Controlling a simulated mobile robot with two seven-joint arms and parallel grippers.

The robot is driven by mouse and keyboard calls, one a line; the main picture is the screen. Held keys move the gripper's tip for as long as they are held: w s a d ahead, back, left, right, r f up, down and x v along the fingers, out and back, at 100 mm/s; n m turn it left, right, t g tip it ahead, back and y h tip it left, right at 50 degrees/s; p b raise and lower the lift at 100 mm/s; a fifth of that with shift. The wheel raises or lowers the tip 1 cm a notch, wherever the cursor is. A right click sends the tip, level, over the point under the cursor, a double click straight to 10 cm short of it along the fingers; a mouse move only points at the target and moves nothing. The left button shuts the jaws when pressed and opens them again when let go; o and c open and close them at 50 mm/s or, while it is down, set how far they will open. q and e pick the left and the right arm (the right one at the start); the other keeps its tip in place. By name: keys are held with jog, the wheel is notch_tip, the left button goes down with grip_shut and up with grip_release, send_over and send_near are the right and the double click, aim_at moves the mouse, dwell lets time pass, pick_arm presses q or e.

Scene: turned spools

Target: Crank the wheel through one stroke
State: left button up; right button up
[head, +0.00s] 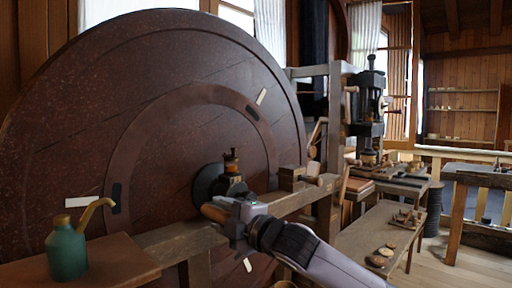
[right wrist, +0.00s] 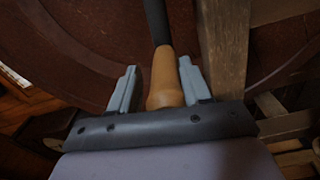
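The large dark red-brown wheel (head: 75,150) stands upright and fills the left of the head view. Its dark hub carries a small brass-coloured fitting (head: 231,165). The orange wooden crank handle (head: 214,212) lies at my right gripper (head: 236,222), below the hub. In the right wrist view the handle (right wrist: 166,82) with its dark rod (right wrist: 157,22) stands between the two grey fingers of the right gripper (right wrist: 158,85). A gap shows between the left finger and the handle; the right finger is very close to it. My left gripper is out of view.
A wooden beam (head: 180,241) runs across the wheel's front beside my right gripper. A green oil can (head: 66,250) stands on a wooden top at the lower left.

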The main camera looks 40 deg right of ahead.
jog(key=d+r+m+p, duration=1)
jog(key=r+m+p, duration=0.2)
jog(key=shift+w+d+m, duration=0.2)
jog(key=shift+w+m, duration=0.2)
dwell(0.4)
jog(key=shift+a+f, duration=0.15)
jog(key=shift+f, duration=0.1)
dwell(0.4)
jog(key=s+d+b, duration=0.1)
jog(key=s+b, duration=0.6)
jog(key=s, duration=0.4)
jog(key=shift+r, duration=0.2)
dwell(0.7)
